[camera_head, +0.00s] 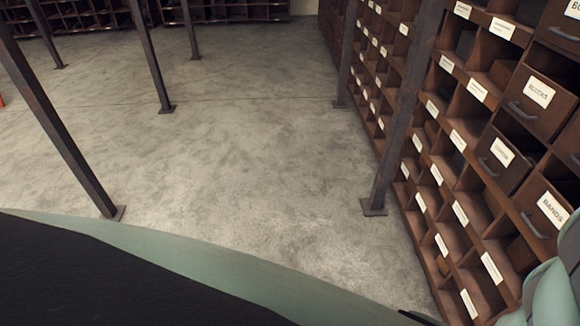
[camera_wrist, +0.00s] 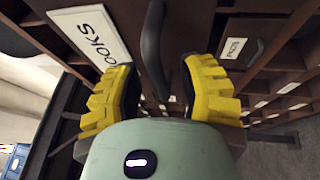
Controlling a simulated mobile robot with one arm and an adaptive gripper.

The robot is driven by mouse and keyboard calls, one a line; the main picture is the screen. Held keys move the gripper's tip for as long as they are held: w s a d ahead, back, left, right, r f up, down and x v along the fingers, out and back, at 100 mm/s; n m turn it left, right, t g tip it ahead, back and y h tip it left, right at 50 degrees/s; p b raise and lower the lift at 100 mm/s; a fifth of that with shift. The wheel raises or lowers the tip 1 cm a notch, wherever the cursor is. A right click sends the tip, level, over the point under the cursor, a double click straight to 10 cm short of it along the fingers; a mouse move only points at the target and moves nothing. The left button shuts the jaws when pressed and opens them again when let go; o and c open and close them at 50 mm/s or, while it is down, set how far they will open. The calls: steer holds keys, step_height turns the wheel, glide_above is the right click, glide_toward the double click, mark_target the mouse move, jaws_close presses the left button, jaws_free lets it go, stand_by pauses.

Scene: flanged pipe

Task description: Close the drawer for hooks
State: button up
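In the wrist view a brown drawer front (camera_wrist: 190,25) carries a white label (camera_wrist: 88,32) whose visible letters read "OOKS"; its first letter is hidden near a finger. A dark curved handle (camera_wrist: 152,50) stands out from this front. My gripper (camera_wrist: 157,82) has its two yellow fingers apart, one on each side of the handle's lower end. I see a gap between the fingers and the handle. How far this drawer is pulled out cannot be told. The gripper does not show in the head view, and I cannot make out the hooks drawer there.
A tall brown cubby rack (camera_head: 470,150) lines the right side in the head view, with labelled drawers such as the "BANDS" drawer (camera_head: 538,222). A dark post (camera_head: 405,110) stands close in front of it. The grey floor (camera_head: 250,130) is clear between several posts.

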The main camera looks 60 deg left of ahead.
jaws_close()
stand_by(0.4)
